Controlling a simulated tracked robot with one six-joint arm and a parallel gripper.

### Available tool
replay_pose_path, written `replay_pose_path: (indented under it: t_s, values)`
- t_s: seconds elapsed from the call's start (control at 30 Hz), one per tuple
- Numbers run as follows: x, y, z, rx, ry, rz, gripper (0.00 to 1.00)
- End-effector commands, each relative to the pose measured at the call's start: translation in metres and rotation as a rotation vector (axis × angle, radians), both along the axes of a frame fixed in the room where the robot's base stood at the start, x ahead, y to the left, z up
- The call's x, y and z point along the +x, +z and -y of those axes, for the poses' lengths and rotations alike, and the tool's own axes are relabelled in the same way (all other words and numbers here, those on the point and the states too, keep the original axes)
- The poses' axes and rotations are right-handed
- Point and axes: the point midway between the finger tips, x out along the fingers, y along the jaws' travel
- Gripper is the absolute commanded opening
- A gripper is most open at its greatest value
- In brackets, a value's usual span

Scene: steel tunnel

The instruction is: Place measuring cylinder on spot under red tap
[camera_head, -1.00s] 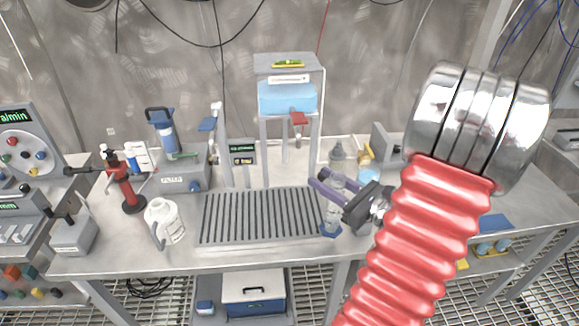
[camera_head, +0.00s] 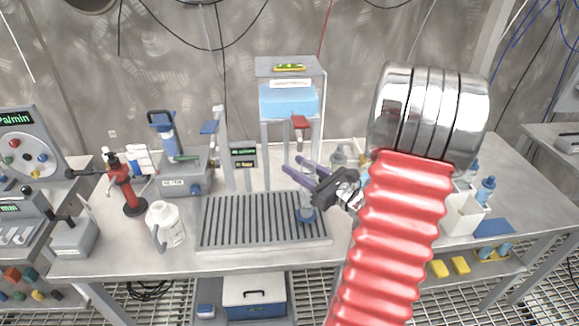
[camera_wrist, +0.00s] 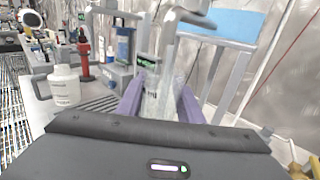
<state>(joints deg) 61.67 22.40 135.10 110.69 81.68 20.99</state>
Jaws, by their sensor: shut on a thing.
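My gripper (camera_head: 305,172) has purple fingers and is shut on the clear measuring cylinder (camera_head: 306,201). The cylinder is upright, with a blue foot over the right part of the slatted drain grate (camera_head: 245,220). I cannot tell whether the foot touches the grate. In the wrist view the cylinder (camera_wrist: 153,98) stands between the purple fingers (camera_wrist: 160,105). The red tap (camera_head: 300,121) sits under the blue tank (camera_head: 288,100) on a grey stand, behind and above the cylinder. The spot itself cannot be made out.
A white bottle (camera_head: 165,223) stands left of the grate, with a red stand (camera_head: 125,188) behind it. A blue-topped device (camera_head: 178,165) is at back left. A white container (camera_head: 462,214) and blue bottles (camera_head: 486,190) are to the right. The left part of the grate is clear.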

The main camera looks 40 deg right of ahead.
Motion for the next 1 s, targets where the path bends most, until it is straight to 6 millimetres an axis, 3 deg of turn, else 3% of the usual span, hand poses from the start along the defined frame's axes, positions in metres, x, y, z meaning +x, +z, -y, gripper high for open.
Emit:
replay_pose_path:
  t_s: [0.17,0.4,0.53,0.93,0.97,1.0]
  values:
    - [0.006,0.000,-0.001,0.000,0.002,0.000,0.00]
    - [0.036,-0.003,-0.005,0.003,0.003,-0.001,0.00]
    - [0.034,-0.014,-0.004,0.003,0.000,-0.001,0.00]
    - [0.034,-0.017,-0.003,0.001,-0.001,0.000,0.00]
    - [0.034,-0.017,-0.003,0.001,-0.001,-0.001,0.34]
    - [0.034,-0.017,-0.003,0.000,-0.001,0.000,0.37]
